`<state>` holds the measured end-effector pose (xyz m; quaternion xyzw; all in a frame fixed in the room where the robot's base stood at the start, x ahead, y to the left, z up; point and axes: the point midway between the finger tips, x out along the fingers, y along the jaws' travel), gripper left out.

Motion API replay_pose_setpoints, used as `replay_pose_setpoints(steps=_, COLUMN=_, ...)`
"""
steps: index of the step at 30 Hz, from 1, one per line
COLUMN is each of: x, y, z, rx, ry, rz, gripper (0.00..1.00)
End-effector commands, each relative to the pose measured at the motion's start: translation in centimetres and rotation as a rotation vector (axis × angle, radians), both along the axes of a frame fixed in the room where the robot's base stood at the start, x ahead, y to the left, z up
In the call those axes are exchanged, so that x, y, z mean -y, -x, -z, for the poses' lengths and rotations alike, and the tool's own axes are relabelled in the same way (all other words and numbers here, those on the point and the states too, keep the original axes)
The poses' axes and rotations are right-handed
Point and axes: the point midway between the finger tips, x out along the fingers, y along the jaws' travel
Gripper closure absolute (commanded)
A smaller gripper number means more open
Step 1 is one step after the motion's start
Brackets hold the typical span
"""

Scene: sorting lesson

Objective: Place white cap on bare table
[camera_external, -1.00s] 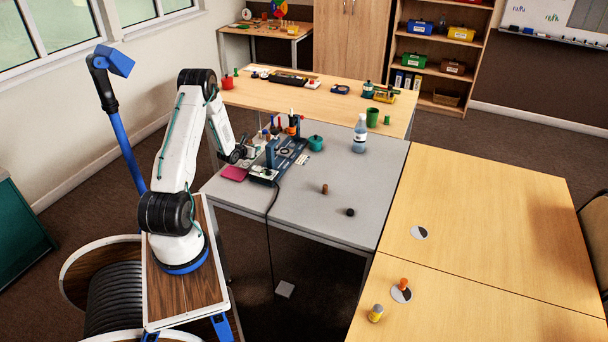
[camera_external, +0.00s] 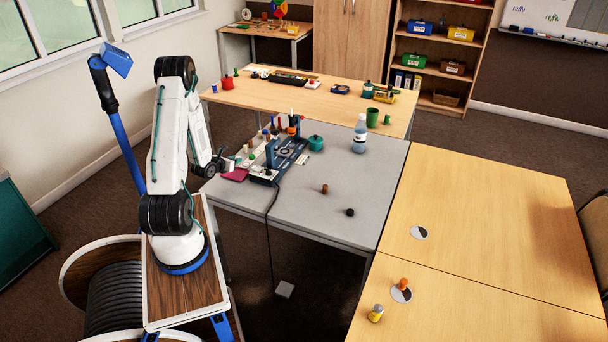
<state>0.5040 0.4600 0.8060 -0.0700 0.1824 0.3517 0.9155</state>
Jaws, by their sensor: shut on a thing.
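My gripper (camera_external: 222,166) is at the left edge of the grey table (camera_external: 310,213), just above the pink pad. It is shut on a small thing. The held thing is too small and too hidden by the fingers to make out, so I cannot tell whether it is the white cap. I cannot pick out a white cap for certain elsewhere. The grey table has a wide bare part at its front and middle.
A blue-grey device (camera_external: 287,158) with several small pieces beside it stands right of my gripper. A pink pad (camera_external: 235,174), teal pot (camera_external: 316,143), bottle (camera_external: 360,134), brown peg (camera_external: 325,189) and black piece (camera_external: 350,212) are also there. The wooden table (camera_external: 470,260) is at right.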

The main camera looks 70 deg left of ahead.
Motion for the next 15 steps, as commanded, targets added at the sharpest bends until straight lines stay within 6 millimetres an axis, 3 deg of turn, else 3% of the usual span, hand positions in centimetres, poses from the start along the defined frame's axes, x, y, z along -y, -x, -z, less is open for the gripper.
replay_pose_setpoints(steps=7, x=0.0, y=0.0, z=-1.1, rx=0.002, ry=-0.003, rz=0.000, gripper=0.98)
replay_pose_setpoints(steps=15, x=-0.1, y=0.0, z=-6.7, rx=0.003, ry=-0.006, rz=0.001, gripper=0.98)
